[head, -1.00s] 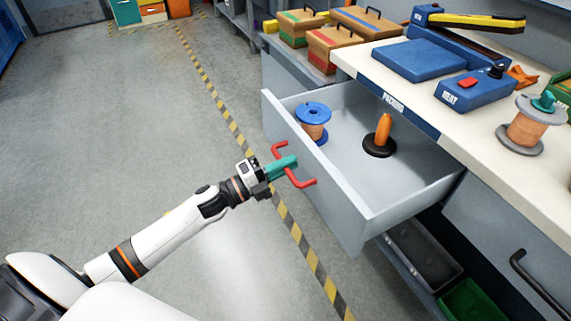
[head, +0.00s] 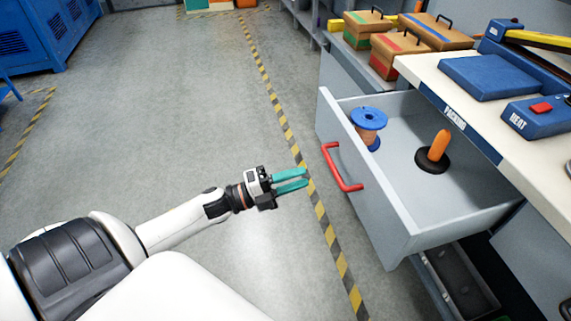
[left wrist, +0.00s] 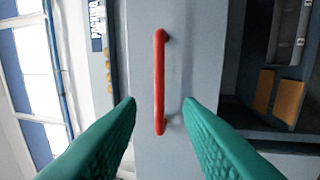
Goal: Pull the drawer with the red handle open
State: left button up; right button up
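The drawer (head: 398,213) stands pulled out from the packing bench. Its red handle (head: 341,167) is on the front panel. My left gripper (head: 306,178) is open and empty, its teal fingers pointing at the handle with a gap between them and it. In the left wrist view the red handle (left wrist: 159,82) stands upright on the grey drawer front, between and beyond the open fingers (left wrist: 160,102). Inside the drawer are a blue-flanged spool (head: 369,127) with copper-coloured winding and an orange-handled tool (head: 434,154) on a black round base. My right gripper is not in view.
The bench top (head: 480,115) carries a blue sealer (head: 535,118) and a blue platform. Wooden boxes (head: 398,52) with handles stand behind the bench. A grey bin (head: 460,283) sits below the drawer. The floor left of the drawer is clear, with yellow-black tape.

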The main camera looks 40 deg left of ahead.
pick_arm(q)
jog(key=v, duration=0.2)
jog(key=shift+s+a, duration=0.2)
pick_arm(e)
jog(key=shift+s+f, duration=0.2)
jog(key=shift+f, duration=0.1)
pick_arm(q)
jog(key=shift+f, duration=0.15)
